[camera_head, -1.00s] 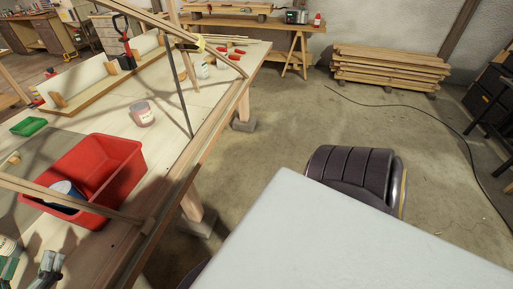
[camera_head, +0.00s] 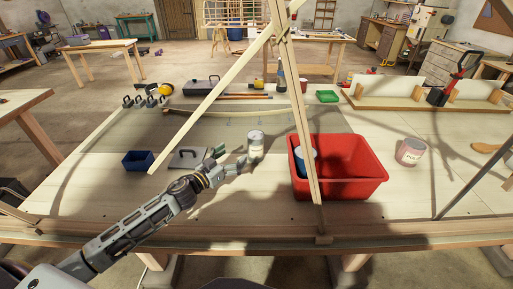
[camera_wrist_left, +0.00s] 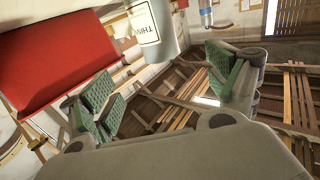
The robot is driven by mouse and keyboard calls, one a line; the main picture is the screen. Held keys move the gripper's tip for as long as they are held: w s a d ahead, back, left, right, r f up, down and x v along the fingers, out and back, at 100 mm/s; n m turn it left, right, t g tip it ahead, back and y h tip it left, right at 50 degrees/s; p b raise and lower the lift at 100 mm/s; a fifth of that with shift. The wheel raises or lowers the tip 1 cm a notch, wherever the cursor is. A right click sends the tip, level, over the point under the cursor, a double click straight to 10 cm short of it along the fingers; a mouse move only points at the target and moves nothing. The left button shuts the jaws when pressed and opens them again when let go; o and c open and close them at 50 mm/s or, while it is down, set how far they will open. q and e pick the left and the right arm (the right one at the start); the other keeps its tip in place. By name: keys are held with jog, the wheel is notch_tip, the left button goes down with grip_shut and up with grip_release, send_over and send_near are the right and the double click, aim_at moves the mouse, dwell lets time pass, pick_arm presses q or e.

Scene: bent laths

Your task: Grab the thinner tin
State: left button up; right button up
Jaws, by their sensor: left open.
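The thinner tin (camera_head: 255,146), pale with a printed label, stands upright on the workbench (camera_head: 105,195), left of the red bin. My left gripper (camera_head: 230,162) is open just left of the tin in the head view, its fingers pointing toward it. In the left wrist view the tin (camera_wrist_left: 152,28), with part of the label "THIN" readable, shows at the top, between the sideways positions of the open green-padded fingers (camera_wrist_left: 165,88). I see no grip on it; the exact gap is unclear. My right gripper is not in view.
The red bin (camera_head: 355,190) holds a blue tin (camera_head: 306,158). Leaning wooden laths (camera_head: 298,110) cross in front of the bin. A pink-labelled tin (camera_head: 410,152) stands right. A small blue box (camera_head: 137,161) and a flat grey piece (camera_head: 188,159) lie left of the gripper.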

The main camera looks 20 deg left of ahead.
aim_at(256, 137)
pick_arm(q)
jog(key=shift+w+d, duration=0.15)
jog(key=shift+w, duration=0.05)
jog(key=shift+p+x, duration=0.55)
jog(key=shift+x, duration=3.55)
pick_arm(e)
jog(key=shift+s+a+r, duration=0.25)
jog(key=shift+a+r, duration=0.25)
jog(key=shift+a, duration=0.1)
pick_arm(q)
jog(key=shift+w, duration=0.15)
jog(key=shift+r+p+x, duration=0.1)
jog(key=shift+p+x, duration=0.1)
jog(key=shift+x, duration=0.5)
jog(key=shift+r+p+x, duration=0.15)
jog(key=shift+x, duration=1.65)
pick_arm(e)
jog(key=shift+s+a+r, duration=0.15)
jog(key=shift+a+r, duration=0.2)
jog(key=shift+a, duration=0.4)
pick_arm(q)
jog(key=shift+f, duration=0.1)
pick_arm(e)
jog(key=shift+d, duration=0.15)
